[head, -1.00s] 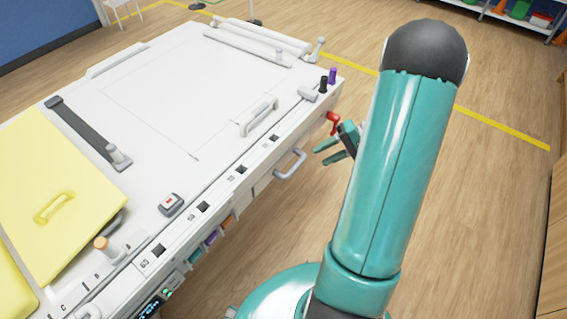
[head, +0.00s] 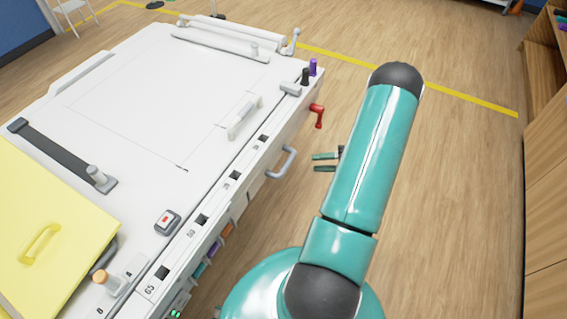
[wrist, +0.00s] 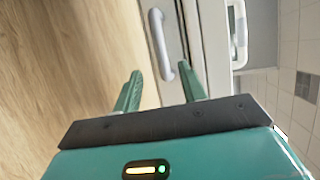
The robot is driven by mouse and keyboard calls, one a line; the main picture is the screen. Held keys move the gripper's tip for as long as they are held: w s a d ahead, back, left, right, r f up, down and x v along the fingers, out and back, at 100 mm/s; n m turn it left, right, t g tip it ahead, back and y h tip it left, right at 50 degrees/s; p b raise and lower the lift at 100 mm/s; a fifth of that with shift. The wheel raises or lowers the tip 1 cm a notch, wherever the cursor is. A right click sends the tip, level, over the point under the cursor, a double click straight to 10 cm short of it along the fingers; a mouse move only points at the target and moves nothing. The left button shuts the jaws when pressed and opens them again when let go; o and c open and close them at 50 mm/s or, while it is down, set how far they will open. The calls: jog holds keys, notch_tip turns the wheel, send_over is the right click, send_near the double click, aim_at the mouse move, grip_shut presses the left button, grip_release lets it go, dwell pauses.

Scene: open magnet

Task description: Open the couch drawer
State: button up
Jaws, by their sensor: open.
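A grey bar handle (head: 283,163) sticks out from the long side of the white couch (head: 120,85). I take it to be the drawer's handle; the drawer front is mostly hidden below the couch edge in the head view. My gripper (head: 314,162) is open and empty, to the right of the handle, with its fingers pointing at the couch side. In the wrist view, the handle (wrist: 160,45) lies just beyond and between the two fingertips of my gripper (wrist: 160,73). No contact shows.
A red crank lever (head: 318,114) sticks out from the couch side, beyond the handle. Black and purple knobs (head: 312,67) stand at the couch corner. A yellow panel (head: 50,225) lies at the left. Wooden cabinets (head: 548,170) stand at the right, with open floor between.

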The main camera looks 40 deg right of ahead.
aim_at(287, 164)
jog(key=x, duration=1.1)
jog(key=shift+w+a+f, duration=0.1)
jog(key=shift+w+a, duration=0.1)
jog(key=shift+a, duration=0.05)
grip_shut()
